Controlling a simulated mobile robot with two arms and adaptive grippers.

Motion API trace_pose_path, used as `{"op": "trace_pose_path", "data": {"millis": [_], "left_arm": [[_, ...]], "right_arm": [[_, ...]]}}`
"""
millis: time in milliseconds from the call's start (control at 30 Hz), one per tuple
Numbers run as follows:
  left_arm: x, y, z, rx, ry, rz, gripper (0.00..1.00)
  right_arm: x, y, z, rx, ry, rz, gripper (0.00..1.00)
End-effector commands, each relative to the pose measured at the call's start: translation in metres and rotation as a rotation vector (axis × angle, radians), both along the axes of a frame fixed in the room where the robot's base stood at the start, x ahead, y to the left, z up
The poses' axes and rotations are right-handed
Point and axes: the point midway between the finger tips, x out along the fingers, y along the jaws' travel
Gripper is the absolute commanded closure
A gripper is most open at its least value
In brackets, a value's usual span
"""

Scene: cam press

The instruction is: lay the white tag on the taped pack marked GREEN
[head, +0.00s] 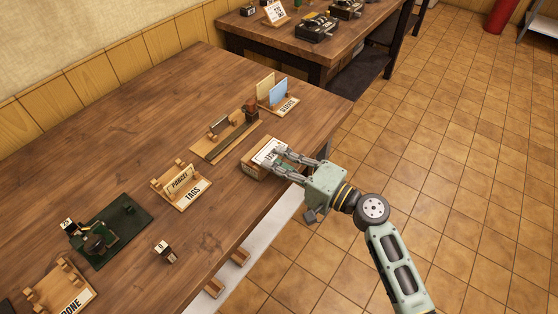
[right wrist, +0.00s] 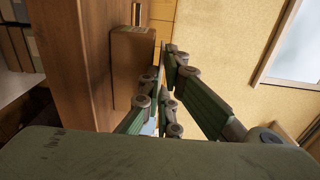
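My right gripper (head: 272,156) reaches in from the right over a brown pack (head: 258,174) near the table's right edge. Its fingers are close together on a white tag (head: 268,150) with dark lettering, only partly readable. The tag is at the top of the pack; whether it rests on it or hovers just above, I cannot tell. In the right wrist view the fingers (right wrist: 164,62) close on a thin edge beside the brown pack (right wrist: 132,58). No GREEN marking can be read. My left gripper is not in view.
Behind the pack stand a wooden rack (head: 226,134) and a SLEEVES holder (head: 280,98) with cards. A TAGS holder (head: 182,186) is to the left. A green mat with a press (head: 98,236) lies farther left.

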Motion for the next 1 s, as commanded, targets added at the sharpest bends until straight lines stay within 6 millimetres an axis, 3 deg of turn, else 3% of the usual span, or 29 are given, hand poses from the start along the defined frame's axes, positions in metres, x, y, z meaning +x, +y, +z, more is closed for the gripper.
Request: {"op": "trace_pose_path", "data": {"millis": [1000], "left_arm": [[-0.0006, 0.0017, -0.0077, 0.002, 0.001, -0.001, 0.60]], "right_arm": [[-0.0007, -0.0013, -0.0052, 0.000, 0.000, 0.000, 1.00]]}}
